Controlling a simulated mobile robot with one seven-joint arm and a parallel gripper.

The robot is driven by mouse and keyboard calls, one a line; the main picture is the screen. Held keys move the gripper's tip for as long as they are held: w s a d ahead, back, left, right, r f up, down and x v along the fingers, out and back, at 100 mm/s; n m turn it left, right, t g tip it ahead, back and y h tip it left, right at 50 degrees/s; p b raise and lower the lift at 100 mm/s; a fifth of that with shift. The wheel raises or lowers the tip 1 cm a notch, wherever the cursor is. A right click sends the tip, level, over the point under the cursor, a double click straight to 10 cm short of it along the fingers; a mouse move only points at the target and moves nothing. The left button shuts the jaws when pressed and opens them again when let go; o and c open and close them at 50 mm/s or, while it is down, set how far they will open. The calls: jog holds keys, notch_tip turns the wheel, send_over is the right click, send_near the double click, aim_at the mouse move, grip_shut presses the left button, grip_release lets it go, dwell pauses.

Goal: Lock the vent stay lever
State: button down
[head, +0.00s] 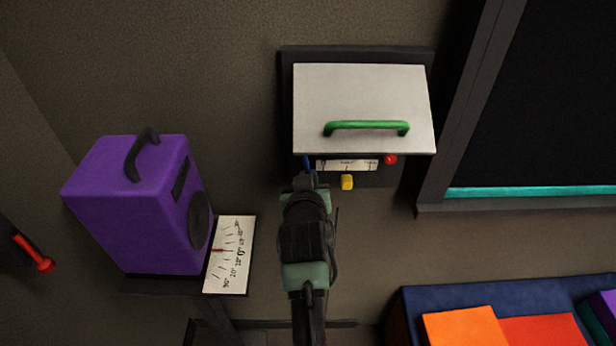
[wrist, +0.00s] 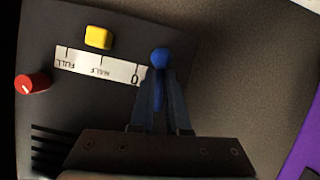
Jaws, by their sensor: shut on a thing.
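A blue lever with a round knob (wrist: 160,57) stands at the 0 end of a white scale (wrist: 100,67) marked 0, HALF and FULL in the wrist view. My gripper (wrist: 161,80) is shut on the blue lever just below its knob. In the head view my gripper (head: 309,180) reaches the left part of the dark panel, under a raised white flap (head: 350,90) with a green handle (head: 367,126). A sliver of the blue lever (head: 306,161) shows there; my gripper hides the rest. No lever carries a readable name.
A yellow block (wrist: 98,37) and a red knob (wrist: 33,83) sit on the panel near the scale. A purple speaker-like box (head: 140,210) and a dial card (head: 230,255) are at left. A dark window frame (head: 470,100) is at right.

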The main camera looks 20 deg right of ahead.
jog(key=c, duration=0.9)
grip_release()
jog(key=b+v, duration=0.1)
jog(key=v, duration=1.2)
jog(key=shift+a, duration=0.1)
jog(key=shift+r, duration=0.1)
jog(key=w+a+r+n+t+y, duration=0.15)
jog(key=a+r, duration=0.25)
jog(key=r, duration=0.4)
jog(key=a+r+t+y, duration=0.1)
jog(key=a+r+t, duration=0.15)
jog(key=r, duration=0.45)
jog(key=a+r+t+y, duration=0.2)
jog(key=a+r, duration=0.2)
jog(key=r, duration=0.4)
jog(key=s+r+t, duration=0.2)
jog(key=s+r, duration=0.2)
jog(key=r, duration=0.2)
jog(key=s+r+t, duration=0.3)
jog(key=s+r, duration=0.1)
jog(key=r, duration=0.3)
jog(key=s+r+t, duration=0.3)
jog(key=s+r, duration=0.1)
jog(key=r, duration=0.3)
jog(key=shift+s+a+r, duration=0.1)
jog(key=shift+r, duration=0.15)
